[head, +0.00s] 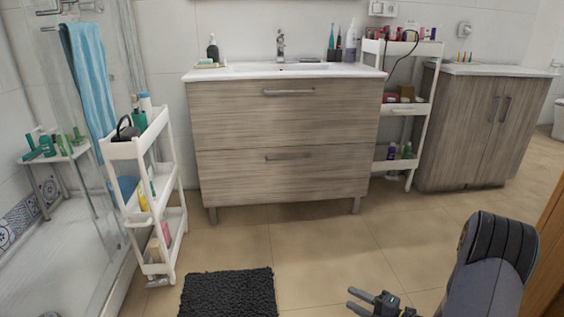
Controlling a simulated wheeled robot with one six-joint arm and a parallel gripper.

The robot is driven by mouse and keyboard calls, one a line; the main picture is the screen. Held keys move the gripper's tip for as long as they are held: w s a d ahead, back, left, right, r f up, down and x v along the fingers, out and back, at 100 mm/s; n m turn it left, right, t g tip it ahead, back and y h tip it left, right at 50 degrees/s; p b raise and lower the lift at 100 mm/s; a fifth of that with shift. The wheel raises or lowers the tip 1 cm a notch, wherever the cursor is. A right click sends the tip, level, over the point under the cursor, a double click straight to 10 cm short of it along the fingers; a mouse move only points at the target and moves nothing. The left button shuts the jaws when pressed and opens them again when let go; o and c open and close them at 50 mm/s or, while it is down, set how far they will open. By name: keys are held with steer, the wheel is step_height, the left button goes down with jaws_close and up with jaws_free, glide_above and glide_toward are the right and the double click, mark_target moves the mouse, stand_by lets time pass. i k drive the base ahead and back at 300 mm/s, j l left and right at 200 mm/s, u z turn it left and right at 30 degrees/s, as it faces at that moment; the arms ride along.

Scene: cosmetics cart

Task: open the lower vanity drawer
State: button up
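The wood-grain vanity stands against the back wall with two stacked drawers, both shut. The lower vanity drawer (240,178) has a horizontal metal bar handle (288,156) near its top edge. The upper drawer (235,118) has a similar handle (289,92). My gripper (352,298) is low at the bottom edge of the head view, in front of the vanity and well apart from it. Its two fingers point left and are spread apart with nothing visible between them. Part of it is cut off by the frame.
A white cart (136,148) with bottles stands left of the vanity, near the glass shower. Another white cart (386,165) stands close at its right, beside a wood cabinet (455,135). A dark mat (230,293) lies in front. The tiled floor (315,240) between is clear.

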mark_target(262, 175)
steer(key=i+u, duration=0.1)
steer(key=i, duration=1.2)
steer(key=i+l+u, duration=0.1)
steer(key=i, duration=1.2)
steer(key=l, duration=0.1)
